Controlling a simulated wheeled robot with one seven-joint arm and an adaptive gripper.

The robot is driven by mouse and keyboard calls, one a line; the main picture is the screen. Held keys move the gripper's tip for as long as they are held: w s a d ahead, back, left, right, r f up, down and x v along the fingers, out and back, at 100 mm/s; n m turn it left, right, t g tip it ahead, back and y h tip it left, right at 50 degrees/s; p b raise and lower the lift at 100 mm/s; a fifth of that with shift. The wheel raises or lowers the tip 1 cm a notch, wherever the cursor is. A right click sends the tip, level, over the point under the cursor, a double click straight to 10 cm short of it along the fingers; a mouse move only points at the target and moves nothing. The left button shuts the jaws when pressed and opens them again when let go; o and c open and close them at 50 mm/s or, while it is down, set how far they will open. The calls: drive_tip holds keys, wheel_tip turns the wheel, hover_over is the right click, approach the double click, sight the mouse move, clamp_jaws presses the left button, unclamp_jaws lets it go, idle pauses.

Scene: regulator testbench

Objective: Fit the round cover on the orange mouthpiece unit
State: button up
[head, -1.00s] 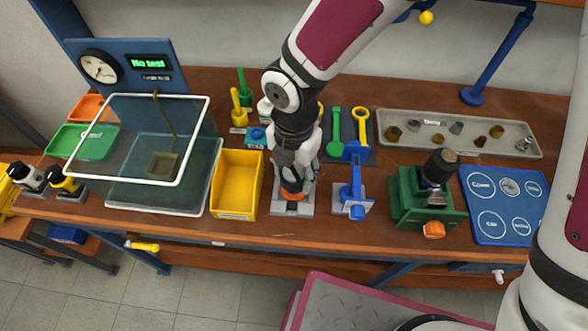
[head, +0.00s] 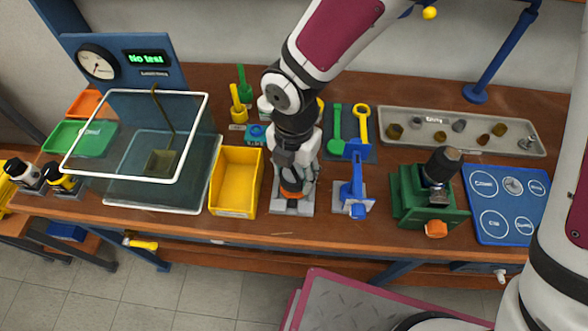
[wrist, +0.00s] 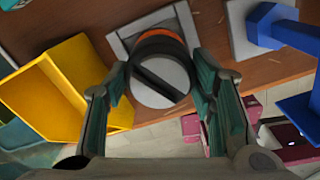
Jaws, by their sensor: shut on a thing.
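The orange mouthpiece unit (head: 291,194) stands in a grey holder (head: 293,209) at the front middle of the bench. In the wrist view its orange band (wrist: 160,35) shows behind a black ring. The round cover (wrist: 160,83) is a grey disc with a dark slot across its face, in line with the orange band. My gripper (head: 294,178) is right over the unit and hides most of it in the head view. In the wrist view my gripper (wrist: 163,85) has its green-padded fingers on either side of the cover, shut on it. Whether the cover is fully seated cannot be told.
A yellow bin (head: 236,181) stands close at left, with a glass tank (head: 160,190) beyond. A blue clamp stand (head: 354,190) is close at right, then a green vise (head: 428,195) and a blue mat (head: 505,205). A tray of small parts (head: 462,131) lies behind.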

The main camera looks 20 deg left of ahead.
drive_tip(key=shift+f+b, duration=0.7)
drive_tip(key=shift+f, duration=0.35)
idle(0.5)
drive_tip(key=o, duration=1.7)
drive_tip(key=shift+r+p, duration=2.75)
drive_tip(key=shift+r, duration=1.3)
